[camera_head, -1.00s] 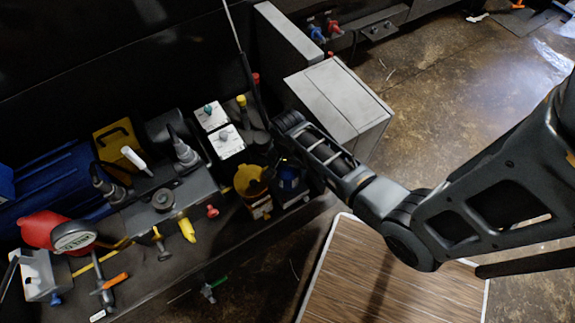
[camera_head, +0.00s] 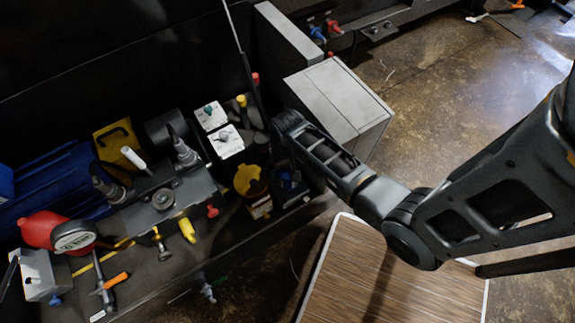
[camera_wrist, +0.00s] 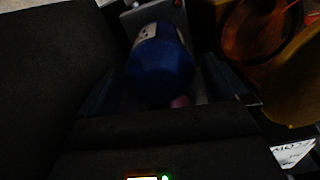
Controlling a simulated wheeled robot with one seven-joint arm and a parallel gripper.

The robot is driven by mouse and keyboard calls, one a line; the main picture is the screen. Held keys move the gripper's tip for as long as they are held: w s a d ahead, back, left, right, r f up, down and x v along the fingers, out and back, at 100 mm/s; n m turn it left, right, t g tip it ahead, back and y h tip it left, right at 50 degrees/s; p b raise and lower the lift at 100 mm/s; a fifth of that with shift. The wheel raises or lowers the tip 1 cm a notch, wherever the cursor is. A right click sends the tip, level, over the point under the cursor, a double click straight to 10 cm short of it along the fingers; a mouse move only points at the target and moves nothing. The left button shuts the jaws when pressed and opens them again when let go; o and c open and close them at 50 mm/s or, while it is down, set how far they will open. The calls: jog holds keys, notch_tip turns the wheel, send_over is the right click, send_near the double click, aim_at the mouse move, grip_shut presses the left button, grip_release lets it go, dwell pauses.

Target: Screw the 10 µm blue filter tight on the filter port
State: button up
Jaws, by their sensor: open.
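The blue filter (camera_wrist: 160,68) is a rounded blue cylinder with a pale label on its far side. It sits between the two dark fingers of my gripper (camera_wrist: 161,85) in the wrist view. The fingers are open, one on each side, and contact is too dark to tell. In the head view only bits of the blue filter (camera_head: 289,181) show below my gripper (camera_head: 285,163), in the dark slot beside a yellow cup. The filter port and the threads are hidden, so I cannot tell how the filter is seated.
The yellow cup (camera_head: 250,180) stands close on the left, and shows at the right of the wrist view (camera_wrist: 293,75). White boxes with knobs (camera_head: 226,141) stand behind it. A grey cabinet (camera_head: 338,103) is close on the right. A wood-topped table (camera_head: 390,280) lies in front.

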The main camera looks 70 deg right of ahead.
jog(key=n, duration=1.1)
jog(key=shift+n, duration=0.4)
jog(key=c, duration=1)
jog(key=m, duration=0.6)
jog(key=shift+c, duration=0.5)
jog(key=o, duration=1.1)
